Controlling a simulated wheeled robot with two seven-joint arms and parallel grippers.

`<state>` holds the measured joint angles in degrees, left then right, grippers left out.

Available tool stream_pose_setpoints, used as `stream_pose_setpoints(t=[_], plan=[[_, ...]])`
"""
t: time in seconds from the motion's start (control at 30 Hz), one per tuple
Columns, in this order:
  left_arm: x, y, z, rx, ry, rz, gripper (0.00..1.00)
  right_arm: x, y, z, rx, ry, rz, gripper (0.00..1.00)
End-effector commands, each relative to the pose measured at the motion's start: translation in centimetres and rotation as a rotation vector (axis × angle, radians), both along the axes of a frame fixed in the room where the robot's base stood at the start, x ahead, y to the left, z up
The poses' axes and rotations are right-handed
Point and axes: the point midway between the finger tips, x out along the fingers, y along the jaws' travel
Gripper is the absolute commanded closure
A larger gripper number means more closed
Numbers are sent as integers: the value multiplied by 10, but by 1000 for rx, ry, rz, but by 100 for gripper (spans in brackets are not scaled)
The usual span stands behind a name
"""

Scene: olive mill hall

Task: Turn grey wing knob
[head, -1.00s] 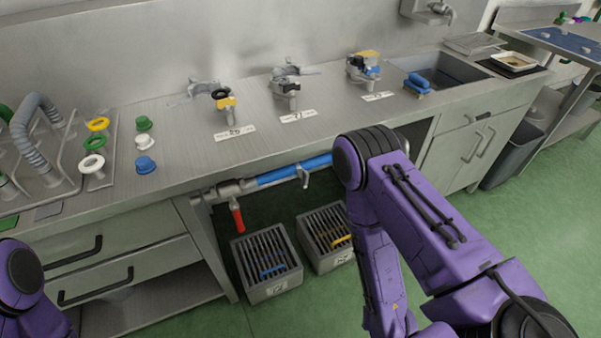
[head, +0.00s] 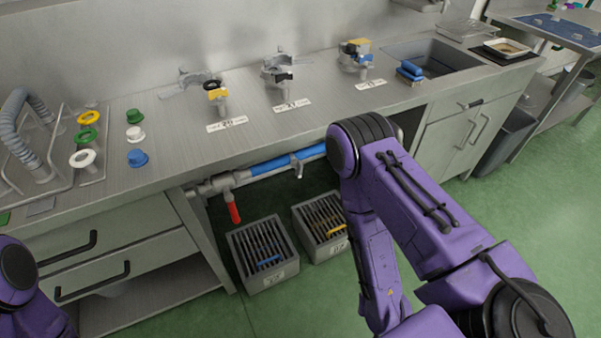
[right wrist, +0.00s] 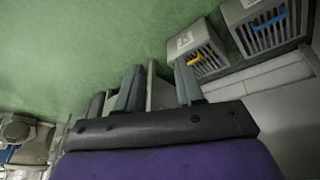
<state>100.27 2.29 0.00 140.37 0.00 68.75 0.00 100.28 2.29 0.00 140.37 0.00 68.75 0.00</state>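In the head view a small grey knob (head: 298,168) hangs on the blue pipe (head: 270,165) under the counter edge. Its wings are too small to make out clearly. Several grey valve fittings stand on the counter, one with a yellow part (head: 218,95), one with a black handle (head: 280,76). My right gripper (right wrist: 158,85) shows in the right wrist view with its fingers apart and nothing seen between them, above the green floor. It is hidden behind my arm in the head view. My left gripper is out of view.
A red lever (head: 233,212) hangs from the pipe, left of the knob. Two grey slatted crates stand on the floor below, the left (head: 262,284) and the right (head: 325,262). Drawers (head: 90,245) lie left and a cupboard (head: 470,140) right. Green floor in front is free.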

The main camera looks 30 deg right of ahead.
Motion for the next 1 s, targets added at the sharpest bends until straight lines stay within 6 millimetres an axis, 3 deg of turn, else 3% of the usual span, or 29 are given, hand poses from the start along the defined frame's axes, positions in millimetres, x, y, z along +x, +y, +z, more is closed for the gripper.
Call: stream_pose_setpoints(t=[0.07, 0.13, 0.23, 0.3, 0.43, 0.5, 0.6, 0.7, 0.83, 1.0], plan=[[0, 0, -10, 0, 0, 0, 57, 13, 0, -5, 1, -30, -2, 64], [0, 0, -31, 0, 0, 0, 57, 44, -2, -13, 1, -107, -13, 64], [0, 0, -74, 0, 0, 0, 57, 115, -2, -13, 25, -303, -3, 64], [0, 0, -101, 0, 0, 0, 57, 168, 1, 7, 36, -492, 62, 64], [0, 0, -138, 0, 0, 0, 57, 240, 12, 73, 9, -860, 239, 64], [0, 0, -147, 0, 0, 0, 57, 257, 20, 112, -25, -1024, 332, 64], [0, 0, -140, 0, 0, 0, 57, 260, 28, 147, -68, -1145, 423, 64], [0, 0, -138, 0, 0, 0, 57, 259, 32, 161, -109, -1201, 472, 64], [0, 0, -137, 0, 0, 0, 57, 267, 31, 164, -149, -1211, 484, 64], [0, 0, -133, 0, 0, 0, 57, 301, 30, 165, -148, -1211, 483, 64]])
